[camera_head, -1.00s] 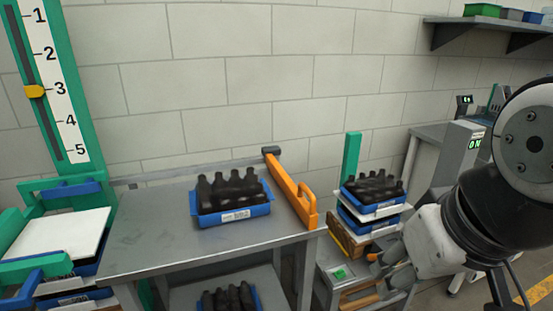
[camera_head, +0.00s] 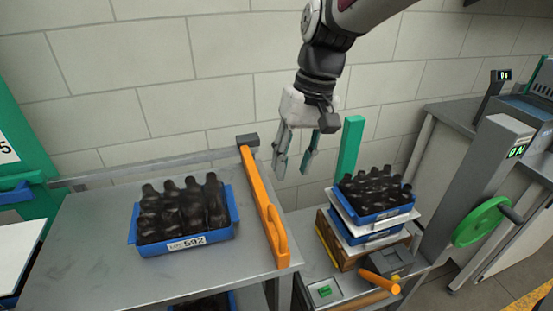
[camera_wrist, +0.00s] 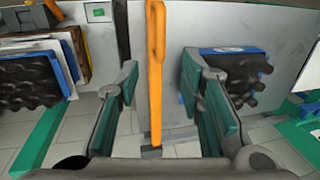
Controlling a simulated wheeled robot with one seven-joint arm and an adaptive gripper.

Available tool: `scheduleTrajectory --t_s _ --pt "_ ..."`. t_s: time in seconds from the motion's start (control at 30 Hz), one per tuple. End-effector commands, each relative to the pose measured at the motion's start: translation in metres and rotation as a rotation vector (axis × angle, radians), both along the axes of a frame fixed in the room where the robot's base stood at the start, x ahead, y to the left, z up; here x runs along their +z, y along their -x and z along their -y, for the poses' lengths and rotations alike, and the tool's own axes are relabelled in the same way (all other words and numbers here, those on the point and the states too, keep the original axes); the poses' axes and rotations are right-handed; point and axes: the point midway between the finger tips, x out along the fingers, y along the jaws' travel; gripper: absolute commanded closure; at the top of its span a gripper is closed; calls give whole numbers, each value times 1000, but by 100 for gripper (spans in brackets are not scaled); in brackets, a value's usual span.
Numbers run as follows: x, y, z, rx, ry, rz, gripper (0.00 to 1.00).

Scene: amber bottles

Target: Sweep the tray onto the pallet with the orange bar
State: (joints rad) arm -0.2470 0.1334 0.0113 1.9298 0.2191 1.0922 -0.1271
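A blue tray (camera_head: 230,215) labelled 592 holds several dark bottles and stands on the grey table (camera_head: 85,265). The orange bar (camera_head: 262,205) lies along the table's right edge, right of the tray and apart from it. Beyond that edge, a stack with a bottle-filled blue tray (camera_head: 385,215) on top rests on a brown wooden pallet (camera_head: 346,257). My gripper (camera_head: 293,172) is open and empty, above and beyond the bar. In the wrist view, the bar (camera_wrist: 156,90) shows between the open fingers (camera_wrist: 162,78), not gripped; the table's tray (camera_wrist: 222,50) shows at right.
A green post (camera_head: 349,145) rises behind the stack. An orange handle (camera_head: 380,281) sticks out before it. A grey machine with a green wheel (camera_head: 480,222) and an ON display stands at right. More bottles show partly below the table.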

Motion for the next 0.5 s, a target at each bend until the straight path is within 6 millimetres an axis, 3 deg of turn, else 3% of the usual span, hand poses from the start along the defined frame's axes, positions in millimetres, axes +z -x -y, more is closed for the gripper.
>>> scheduleTrajectory --t_s 0.17,0.5 --pt "-19 1 -4 2 0 -6 65" --pt "-83 6 -16 1 2 -7 65"
